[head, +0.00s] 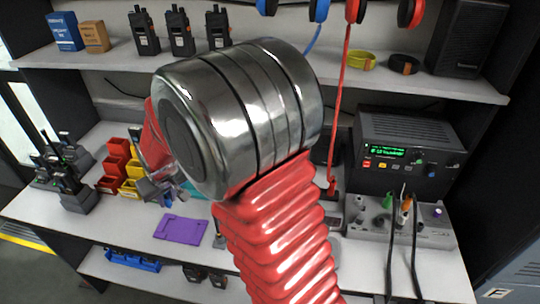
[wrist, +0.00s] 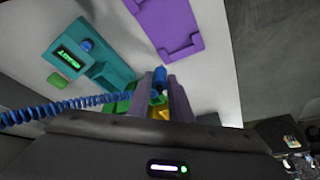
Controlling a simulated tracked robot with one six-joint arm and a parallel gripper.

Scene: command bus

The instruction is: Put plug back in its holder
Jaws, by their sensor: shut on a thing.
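In the wrist view my gripper (wrist: 160,80) is shut on the plug, of which a blue end (wrist: 158,75) shows between the fingertips. Green and yellow parts show lower, between and beside the fingers. A coiled blue cable (wrist: 60,109) runs from the left edge to the fingers. In the head view my gripper (head: 168,188) is partly hidden behind my arm, and the plug cannot be made out. A teal device (wrist: 102,70) with a lit green display lies left of the fingers. I cannot tell which thing is the plug's holder.
A purple tray (head: 181,229) lies on the worktop; it also shows in the wrist view (wrist: 166,28). Red bins (head: 117,158) and radios (head: 66,173) stand at the left. A black power unit (head: 408,145) with cables stands right. A shelf (head: 400,84) runs above.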

